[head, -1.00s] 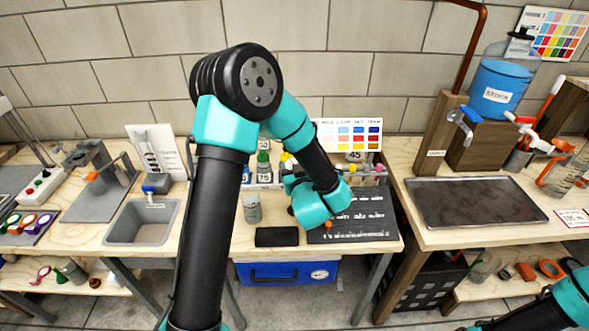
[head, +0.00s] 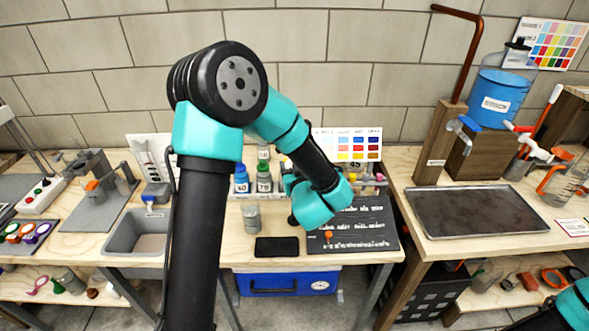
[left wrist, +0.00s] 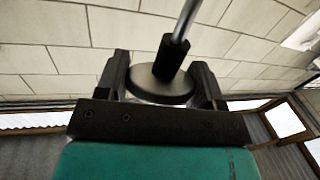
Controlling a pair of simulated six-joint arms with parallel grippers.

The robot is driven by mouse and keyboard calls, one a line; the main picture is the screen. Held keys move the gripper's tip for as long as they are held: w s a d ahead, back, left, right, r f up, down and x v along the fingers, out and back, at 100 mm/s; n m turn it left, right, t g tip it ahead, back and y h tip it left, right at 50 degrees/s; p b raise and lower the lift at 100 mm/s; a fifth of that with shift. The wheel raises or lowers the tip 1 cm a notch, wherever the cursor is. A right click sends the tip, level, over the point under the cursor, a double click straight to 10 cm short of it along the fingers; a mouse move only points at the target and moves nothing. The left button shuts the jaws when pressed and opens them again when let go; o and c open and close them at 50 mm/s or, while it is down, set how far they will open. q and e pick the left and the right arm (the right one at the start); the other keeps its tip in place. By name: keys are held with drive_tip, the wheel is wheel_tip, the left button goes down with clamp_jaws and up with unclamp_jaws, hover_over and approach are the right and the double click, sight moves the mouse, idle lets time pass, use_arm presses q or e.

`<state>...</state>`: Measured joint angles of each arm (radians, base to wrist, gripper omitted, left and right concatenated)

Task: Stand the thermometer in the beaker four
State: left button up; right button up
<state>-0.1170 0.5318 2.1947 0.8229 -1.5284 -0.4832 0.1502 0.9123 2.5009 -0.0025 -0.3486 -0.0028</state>
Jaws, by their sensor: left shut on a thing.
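My left gripper (left wrist: 162,80) is shut on a round grey disc-shaped head with a black collar and a thin metal rod, which I take to be the thermometer (left wrist: 160,87). In the left wrist view the rod runs up out of the picture. In the head view my teal left wrist hangs over the middle bench and hides the thermometer and the fingertips. A small grey cup-like vessel (head: 251,217) stands left of the wrist. I cannot tell which vessel is beaker four. Only part of my right arm shows at the lower right; its gripper is out of view.
A black pad (head: 277,247) and a dark board with writing (head: 365,228) lie at the bench front. A grey sink (head: 122,232) is left; a metal tray (head: 478,210) is right.

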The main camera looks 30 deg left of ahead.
use_arm(q)
drive_tip(key=shift+r, duration=1.7)
